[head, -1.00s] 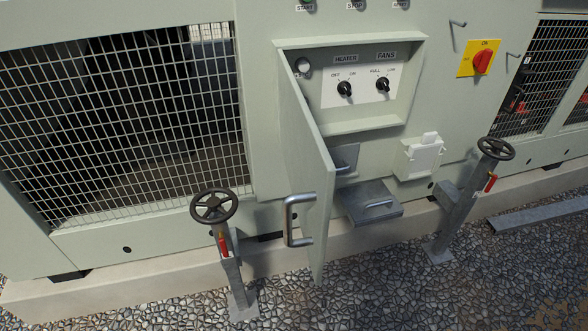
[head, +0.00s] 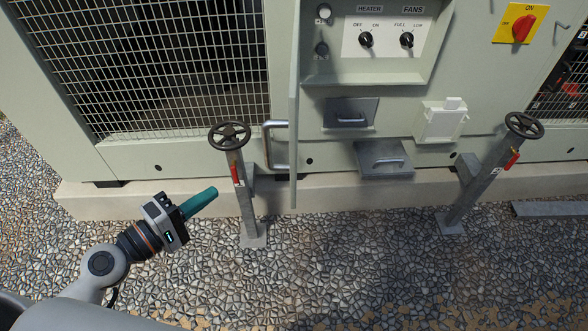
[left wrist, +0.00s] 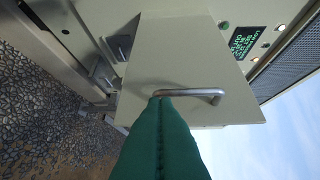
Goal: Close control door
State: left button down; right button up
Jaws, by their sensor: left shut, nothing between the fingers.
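The control door (head: 294,110) stands open, swung out from the left side of the control recess (head: 365,70), and shows nearly edge-on in the head view. Its metal bar handle (head: 270,145) is on the door's left-facing side. My left gripper (head: 205,200), with teal fingers, is shut and empty, below and left of the handle in the head view. In the left wrist view, the door (left wrist: 185,60) shows its face, and the handle (left wrist: 195,93) lies just beyond the shut fingertips (left wrist: 160,105). Whether they touch it is unclear there. My right gripper is not in view.
A valve handwheel on a post (head: 230,136) stands beside the door, right of my left gripper. Another handwheel (head: 524,125) stands at the right. The gravel (head: 330,260) in front is open.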

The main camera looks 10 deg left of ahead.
pick_arm(q)
notch_tip(320, 180, up, 4)
jog(key=s+d+h, duration=0.1)
jog(key=d, duration=0.1)
jog(key=p, duration=0.9)
send_over(274, 165)
jog(key=s, duration=0.4)
jog(key=shift+d, duration=0.15)
jog(key=shift+w+d+f, duration=0.1)
jog(key=shift+d+f, duration=0.05)
jog(key=shift+d, duration=0.3)
